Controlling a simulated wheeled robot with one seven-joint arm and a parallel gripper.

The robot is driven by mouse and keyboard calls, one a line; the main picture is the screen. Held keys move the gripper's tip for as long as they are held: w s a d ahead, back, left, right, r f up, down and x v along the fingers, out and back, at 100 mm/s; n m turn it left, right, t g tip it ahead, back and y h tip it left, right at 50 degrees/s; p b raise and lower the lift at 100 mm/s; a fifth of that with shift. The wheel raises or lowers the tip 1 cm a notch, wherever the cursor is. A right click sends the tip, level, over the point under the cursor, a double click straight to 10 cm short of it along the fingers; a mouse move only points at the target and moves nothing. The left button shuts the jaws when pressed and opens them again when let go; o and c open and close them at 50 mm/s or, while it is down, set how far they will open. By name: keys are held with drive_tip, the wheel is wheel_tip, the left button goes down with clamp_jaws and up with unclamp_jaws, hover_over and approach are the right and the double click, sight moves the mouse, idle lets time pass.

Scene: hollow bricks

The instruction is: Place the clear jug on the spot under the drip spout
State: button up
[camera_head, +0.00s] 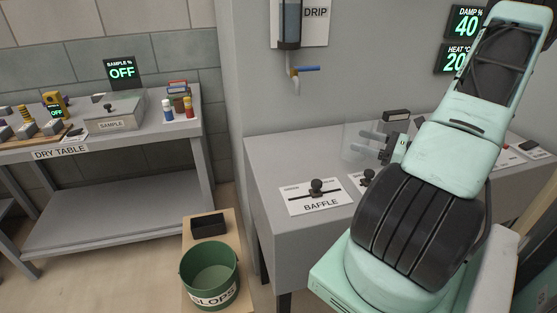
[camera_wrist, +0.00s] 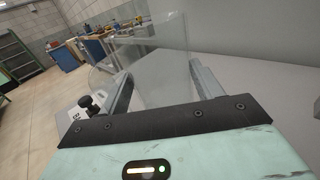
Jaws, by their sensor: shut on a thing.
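The clear jug (camera_head: 352,141) is see-through and hard to make out. My gripper (camera_head: 374,144) is shut on it, above the grey bench (camera_head: 262,165) by the wall. In the wrist view the jug (camera_wrist: 152,68) shows as faint clear walls between and beyond the two fingers (camera_wrist: 162,84). The drip spout (camera_head: 295,84) has a blue lever and hangs on the wall under a DRIP sign (camera_head: 316,14), up and left of the jug. I cannot make out a marked spot on the bench below it.
A BAFFLE plate with a black knob (camera_head: 316,190) lies on the bench in front of the jug. A small dark box (camera_head: 396,116) is behind it. A green SLOPS bucket (camera_head: 210,270) stands left of the bench. The dry table (camera_head: 150,130) is further left.

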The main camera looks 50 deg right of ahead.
drive_tip(key=p+x, duration=0.1)
drive_tip(key=x, duration=0.4)
drive_tip(key=p+x, duration=0.1)
drive_tip(key=x, duration=0.5)
drive_tip(key=p+x, duration=0.1)
drive_tip(key=x, duration=0.5)
drive_tip(key=shift+a, duration=0.25)
drive_tip(key=f, duration=0.1)
drive_tip(key=f+p, duration=0.1)
drive_tip(key=shift+w+f, duration=0.35)
drive_tip(key=shift+a+f, duration=0.1)
drive_tip(key=shift+f, duration=0.35)
drive_tip(key=shift+f, duration=0.2)
drive_tip(key=o, duration=1)
drive_tip(key=shift+o, duration=0.2)
